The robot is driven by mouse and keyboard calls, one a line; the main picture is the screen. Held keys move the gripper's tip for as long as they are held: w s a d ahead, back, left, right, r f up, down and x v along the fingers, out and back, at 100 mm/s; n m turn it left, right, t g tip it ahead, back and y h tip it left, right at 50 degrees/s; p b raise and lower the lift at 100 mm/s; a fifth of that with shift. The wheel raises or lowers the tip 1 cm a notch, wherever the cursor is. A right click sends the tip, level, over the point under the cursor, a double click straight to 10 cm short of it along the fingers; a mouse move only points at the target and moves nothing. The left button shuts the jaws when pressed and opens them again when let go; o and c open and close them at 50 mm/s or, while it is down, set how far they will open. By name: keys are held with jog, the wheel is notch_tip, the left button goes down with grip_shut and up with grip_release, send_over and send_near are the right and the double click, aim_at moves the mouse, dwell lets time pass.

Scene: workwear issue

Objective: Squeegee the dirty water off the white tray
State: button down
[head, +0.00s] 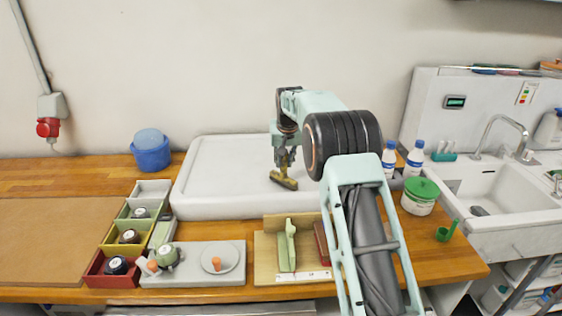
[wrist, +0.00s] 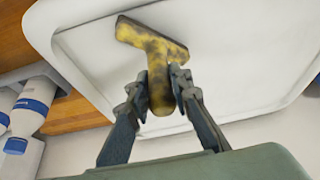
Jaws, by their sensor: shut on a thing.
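The white tray (head: 215,178) lies on the wooden counter against the wall, and its raised rim shows. My gripper (head: 283,165) is over the right half of the tray. In the wrist view my gripper (wrist: 162,82) is shut on the handle of a T-shaped squeegee (wrist: 152,42), mottled yellow and black. The squeegee (head: 284,180) shows in the head view with its head low over the tray floor; I cannot tell whether it touches. No dirty water can be made out on the visible tray surface. My arm hides the tray's right end.
In front of the tray stand coloured bins (head: 115,250), a grey board (head: 200,265) and a wooden board (head: 267,262) with a green tool (head: 288,245). A blue tub (head: 151,155) is left. White bottles (head: 414,158), a green-lidded tub (head: 420,196) and a sink (head: 490,192) are right.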

jog(key=shift+s+d+f, duration=0.1)
jog(key=shift+d+f, duration=0.05)
jog(key=shift+d, duration=1.65)
jog(key=shift+s+d+f, duration=0.1)
jog(key=shift+d, duration=1.65)
notch_tip(320, 180, up, 6)
jog(key=p, duration=0.5)
jog(key=shift+a+r, duration=0.25)
jog(key=shift+w+r, duration=0.1)
jog(key=shift+w, duration=0.05)
jog(key=shift+r, duration=1.4)
